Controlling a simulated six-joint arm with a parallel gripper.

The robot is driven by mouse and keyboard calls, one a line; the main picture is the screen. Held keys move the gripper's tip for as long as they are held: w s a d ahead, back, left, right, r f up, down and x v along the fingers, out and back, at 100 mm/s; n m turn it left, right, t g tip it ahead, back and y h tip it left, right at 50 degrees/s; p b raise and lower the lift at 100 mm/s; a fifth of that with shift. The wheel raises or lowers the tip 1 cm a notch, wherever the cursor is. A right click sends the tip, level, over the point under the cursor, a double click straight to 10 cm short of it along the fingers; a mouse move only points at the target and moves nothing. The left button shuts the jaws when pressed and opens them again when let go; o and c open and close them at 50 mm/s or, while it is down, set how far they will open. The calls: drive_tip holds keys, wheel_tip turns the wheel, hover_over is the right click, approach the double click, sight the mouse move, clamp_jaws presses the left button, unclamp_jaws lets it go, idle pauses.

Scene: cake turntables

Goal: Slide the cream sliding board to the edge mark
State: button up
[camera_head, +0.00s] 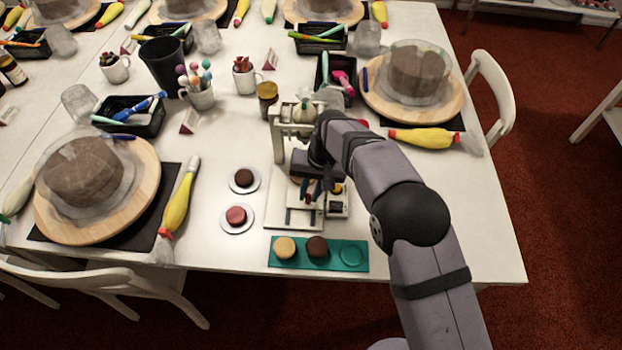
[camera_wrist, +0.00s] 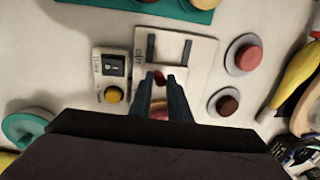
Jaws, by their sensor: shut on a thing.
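The cream sliding board (camera_head: 280,205) lies flat on the white table, in front of a cream press-like frame (camera_head: 279,142). In the wrist view the pale board (camera_wrist: 204,60) shows two dark bars and a thin dark line near its far end. My gripper (camera_head: 309,192) is low over the board; in the wrist view its dark fingers (camera_wrist: 162,85) are close together on a small red knob (camera_wrist: 159,77). Something pinkish shows between the fingers behind the knob. The fingers and wrist hide part of the board. I cannot tell which line is the edge mark.
A small box with a yellow button (camera_wrist: 113,94) stands beside the board. Two cakes on white plates, red (camera_head: 236,215) and dark (camera_head: 244,179), lie left of it. A teal tray (camera_head: 317,266) with two cakes lies in front. Turntables (camera_head: 452,107) stand farther out.

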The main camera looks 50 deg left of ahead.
sight(308, 191)
drive_tip(key=shift+w+a+b, duration=0.5)
drive_tip(key=shift+w+a, duration=0.85)
drive_tip(key=shift+w, duration=0.3)
drive_tip(key=o, duration=0.8)
drive_tip(key=shift+s+r, duration=0.1)
drive_tip(key=shift+s, duration=0.05)
drive_tip(key=shift+r+p, duration=0.95)
drive_tip(key=shift+r, duration=0.25)
drive_tip(key=shift+r+p, duration=1.65)
drive_tip(key=shift+r, duration=0.6)
